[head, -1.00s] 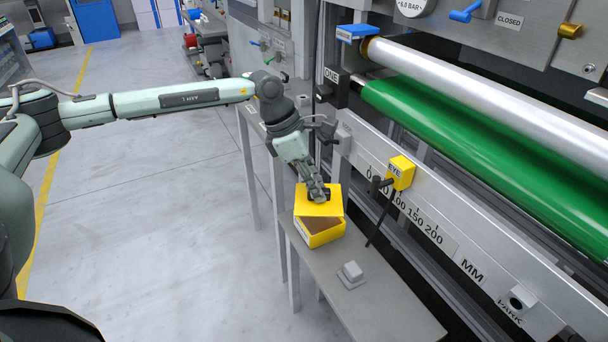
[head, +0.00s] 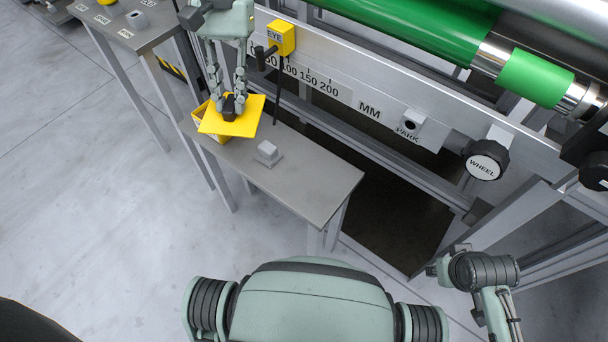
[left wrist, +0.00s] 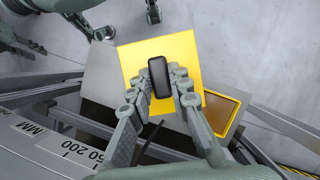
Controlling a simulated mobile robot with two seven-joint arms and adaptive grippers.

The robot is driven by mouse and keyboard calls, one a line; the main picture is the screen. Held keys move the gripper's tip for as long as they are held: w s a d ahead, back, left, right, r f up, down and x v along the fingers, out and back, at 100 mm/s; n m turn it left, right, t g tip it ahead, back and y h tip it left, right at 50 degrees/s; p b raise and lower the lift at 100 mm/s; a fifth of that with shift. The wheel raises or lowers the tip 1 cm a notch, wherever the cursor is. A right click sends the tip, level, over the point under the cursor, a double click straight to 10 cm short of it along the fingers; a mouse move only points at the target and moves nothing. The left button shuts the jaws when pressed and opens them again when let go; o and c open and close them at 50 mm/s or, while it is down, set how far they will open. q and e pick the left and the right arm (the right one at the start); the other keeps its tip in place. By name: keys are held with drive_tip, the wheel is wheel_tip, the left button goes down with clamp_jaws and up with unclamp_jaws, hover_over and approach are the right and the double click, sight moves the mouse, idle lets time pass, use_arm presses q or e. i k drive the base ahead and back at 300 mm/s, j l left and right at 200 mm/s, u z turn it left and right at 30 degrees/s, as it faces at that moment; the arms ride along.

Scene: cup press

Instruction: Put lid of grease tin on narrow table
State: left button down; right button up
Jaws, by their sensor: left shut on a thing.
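My left gripper (head: 229,98) is shut on the black knob (left wrist: 158,77) of the flat yellow lid (head: 243,122). The lid also shows in the left wrist view (left wrist: 183,52). The yellow grease tin (head: 213,143) stands at the far end of the narrow grey table (head: 310,178), partly hidden by the lid. In the left wrist view the open tin (left wrist: 236,118) shows beside and below the lid, with a brown inside. The lid is held off the tin, overlapping it in the head view; its height over the table is hard to judge.
A grey block (head: 268,151) stands on the table close to the lid. A yellow EYE sensor (head: 281,38) and the machine rail (head: 345,92) run along the table's machine side. The table's near end is bare. Another table (head: 120,25) stands at upper left.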

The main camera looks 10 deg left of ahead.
sight(314, 185)
drive_tip(key=k+j, duration=0.2)
drive_tip(key=j, duration=0.15)
drive_tip(key=k+j+z, duration=0.15)
drive_tip(key=j+z, duration=0.1)
drive_tip(key=z, duration=0.35)
drive_tip(key=k+z, duration=0.1)
drive_tip(key=z, duration=0.35)
drive_tip(key=j+z, duration=0.1)
drive_tip(key=z, duration=0.3)
drive_tip(key=k+l, duration=0.05)
